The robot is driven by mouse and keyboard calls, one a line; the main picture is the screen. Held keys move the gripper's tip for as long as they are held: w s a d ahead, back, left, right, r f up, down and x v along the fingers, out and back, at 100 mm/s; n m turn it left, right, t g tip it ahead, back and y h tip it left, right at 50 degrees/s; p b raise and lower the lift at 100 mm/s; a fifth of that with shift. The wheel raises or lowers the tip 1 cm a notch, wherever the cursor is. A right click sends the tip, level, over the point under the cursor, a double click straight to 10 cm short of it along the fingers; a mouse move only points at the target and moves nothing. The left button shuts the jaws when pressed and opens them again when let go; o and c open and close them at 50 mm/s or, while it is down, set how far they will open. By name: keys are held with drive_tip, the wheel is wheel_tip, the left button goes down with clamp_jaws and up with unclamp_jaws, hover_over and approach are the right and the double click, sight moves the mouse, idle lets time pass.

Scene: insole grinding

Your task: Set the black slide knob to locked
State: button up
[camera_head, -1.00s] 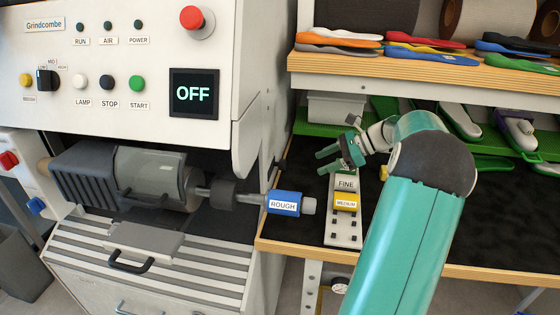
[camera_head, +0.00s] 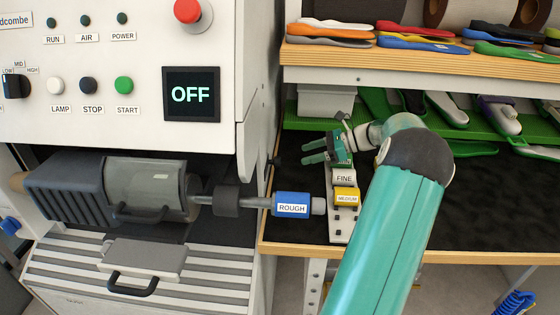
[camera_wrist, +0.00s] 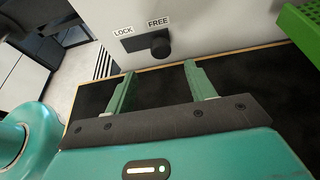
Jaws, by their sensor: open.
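The black slide knob (camera_wrist: 159,46) sticks out of the machine's pale side wall in the wrist view. It sits at the right end of its dark slot, below the FREE label (camera_wrist: 158,22); the LOCK label (camera_wrist: 123,32) is to its left. My gripper (camera_wrist: 158,70) is open and empty, with its two green fingers pointing at the wall and the knob ahead, between their lines. The knob looks apart from the fingertips. In the head view my gripper (camera_head: 304,152) is above the bench, right of the machine's side, where a small dark piece (camera_head: 277,160) sticks out.
A blue ROUGH drum (camera_head: 292,204) sits on the machine's shaft, left of and below my gripper. A rack with FINE (camera_head: 344,178) and MEDIUM (camera_head: 346,197) drums stands below my gripper. Shelves with insoles (camera_head: 415,43) are behind. The machine's display (camera_head: 191,95) reads OFF.

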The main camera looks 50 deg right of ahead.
sight(275, 162)
drive_tip(key=x, duration=0.9)
drive_tip(key=shift+w+a+f, duration=0.1)
drive_tip(key=shift+w+f, duration=0.05)
drive_tip(key=shift+w, duration=0.05)
clamp_jaws()
